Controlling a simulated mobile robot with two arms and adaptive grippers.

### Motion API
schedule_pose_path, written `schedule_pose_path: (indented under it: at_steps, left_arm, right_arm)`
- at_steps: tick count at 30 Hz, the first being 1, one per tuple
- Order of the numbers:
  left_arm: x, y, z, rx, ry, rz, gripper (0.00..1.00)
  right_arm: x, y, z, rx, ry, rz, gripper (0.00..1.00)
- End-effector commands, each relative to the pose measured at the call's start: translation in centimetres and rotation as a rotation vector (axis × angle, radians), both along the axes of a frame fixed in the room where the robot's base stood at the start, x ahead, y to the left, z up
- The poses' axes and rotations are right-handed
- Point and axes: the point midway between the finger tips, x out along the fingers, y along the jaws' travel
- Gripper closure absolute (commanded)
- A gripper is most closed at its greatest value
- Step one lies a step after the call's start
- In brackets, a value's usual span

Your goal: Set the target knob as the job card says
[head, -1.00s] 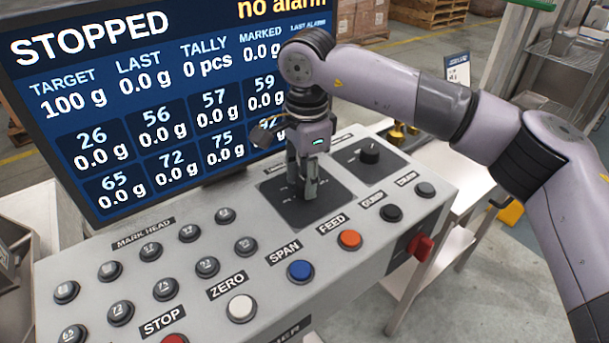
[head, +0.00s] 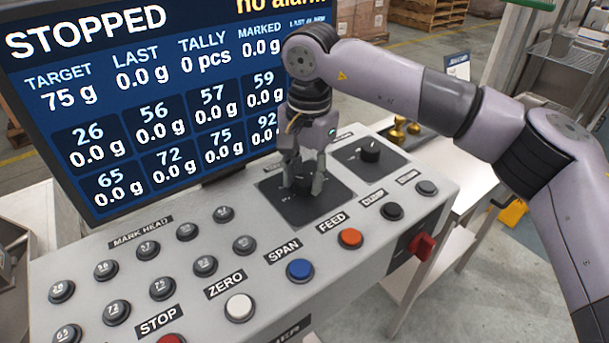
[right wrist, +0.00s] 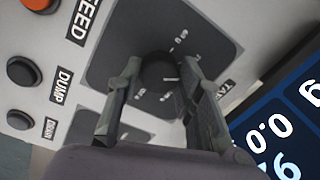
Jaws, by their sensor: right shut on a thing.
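My right gripper (head: 303,187) is shut on the target knob (right wrist: 158,72), pointing down onto the dark square plate (head: 325,208) of the console. In the right wrist view the black round knob sits between the two fingers, with dial marks around it; in the head view the fingers mostly hide it. The screen (head: 130,110) reads STOPPED, target 75 g, last 0.0 g and tally 0 pcs. A small white and blue card (head: 457,68) stands behind at the right; its writing is too small to read. My left gripper is out of view.
A second black knob (head: 370,153) sits on a plate just right of my gripper. In front are the orange feed button (head: 350,238), blue span button (head: 299,269), white zero button (head: 239,307) and several grey buttons. A red switch (head: 422,246) is on the console's right end.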

Motion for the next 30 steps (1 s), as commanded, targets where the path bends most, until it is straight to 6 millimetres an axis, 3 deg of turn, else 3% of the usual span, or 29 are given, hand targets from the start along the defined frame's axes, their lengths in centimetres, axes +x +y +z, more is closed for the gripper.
schedule_pose_path:
  at_steps: [30]
  left_arm:
    - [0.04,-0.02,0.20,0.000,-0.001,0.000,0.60]
  right_arm:
    - [0.10,-0.19,0.01,0.001,0.001,0.893,0.95]
